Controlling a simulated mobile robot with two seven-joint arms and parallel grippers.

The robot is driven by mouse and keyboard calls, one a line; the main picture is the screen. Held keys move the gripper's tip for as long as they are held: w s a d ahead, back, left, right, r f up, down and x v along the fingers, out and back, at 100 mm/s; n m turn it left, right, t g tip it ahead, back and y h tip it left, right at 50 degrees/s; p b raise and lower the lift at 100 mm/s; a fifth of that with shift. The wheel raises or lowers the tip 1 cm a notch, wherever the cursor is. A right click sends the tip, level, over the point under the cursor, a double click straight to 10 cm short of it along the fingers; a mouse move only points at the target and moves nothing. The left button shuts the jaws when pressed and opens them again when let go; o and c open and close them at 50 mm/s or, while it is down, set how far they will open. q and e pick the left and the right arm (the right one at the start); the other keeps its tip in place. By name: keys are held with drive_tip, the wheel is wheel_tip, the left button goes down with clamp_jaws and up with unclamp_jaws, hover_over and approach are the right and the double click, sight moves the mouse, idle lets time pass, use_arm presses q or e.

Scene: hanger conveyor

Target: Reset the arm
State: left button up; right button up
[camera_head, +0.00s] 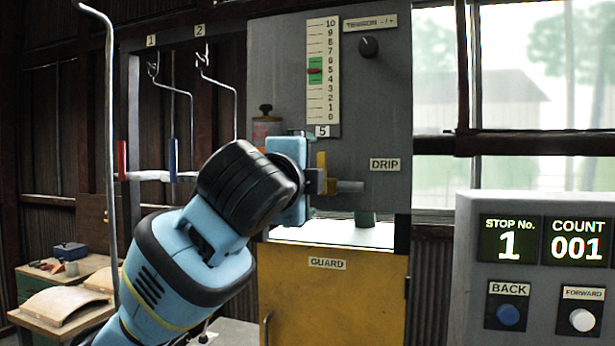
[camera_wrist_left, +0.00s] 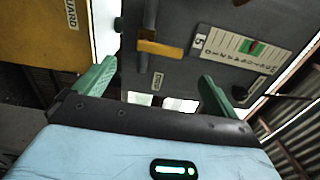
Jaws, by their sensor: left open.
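My left arm (camera_head: 190,265) comes in from the lower left in the head view. Its blue wrist and gripper body are in front of the grey machine panel (camera_head: 375,110), and its fingers are largely hidden there. In the left wrist view my left gripper (camera_wrist_left: 155,80) has two green fingers wide apart with nothing held between them. A yellow lever (camera_wrist_left: 160,48) on a metal pipe lies beyond the gap, apart from both fingers. The lever also shows in the head view (camera_head: 321,168) beside the DRIP label (camera_head: 385,164). My right gripper is not in view.
A yellow GUARD door (camera_head: 340,300) is below the panel. A control box (camera_head: 530,270) at right reads stop 1, count 001. Wire hangers (camera_head: 190,100) hang at left near a tall bent metal rod (camera_head: 109,120). A workbench (camera_head: 60,300) stands lower left.

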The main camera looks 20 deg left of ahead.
use_arm(q)
drive_tip(key=shift+f, duration=0.1)
drive_tip(key=w+d+f+n+g+h, duration=0.1)
drive_tip(key=w+f+n, duration=0.15)
drive_tip(key=f, duration=0.95)
drive_tip(key=w+d+f+n+g+h, duration=0.1)
drive_tip(key=w+f+g+h, duration=0.15)
drive_tip(key=f, duration=0.95)
drive_tip(key=s+a+f+n+g, duration=0.1)
drive_tip(key=s+f+n, duration=0.1)
drive_tip(key=f, duration=0.9)
drive_tip(key=s+f+n, duration=0.2)
drive_tip(key=f, duration=0.9)
drive_tip(key=s+a+f+n+g, duration=0.1)
drive_tip(key=s+a+f+n, duration=0.1)
drive_tip(key=s+f, duration=0.6)
drive_tip(key=s+a+f+n+g, duration=0.1)
drive_tip(key=s+f+n, duration=0.3)
drive_tip(key=f, duration=0.6)
drive_tip(key=s+a+f+n+g+y, duration=0.1)
drive_tip(key=s+f, duration=0.4)
drive_tip(key=s, duration=0.5)
drive_tip(key=s+a+f+n+g+y, duration=0.1)
drive_tip(key=s+a+f+n, duration=0.1)
drive_tip(key=s+f, duration=0.4)
drive_tip(key=s+a, duration=0.1)
drive_tip(key=s, duration=0.4)
drive_tip(key=shift+s, duration=0.3)
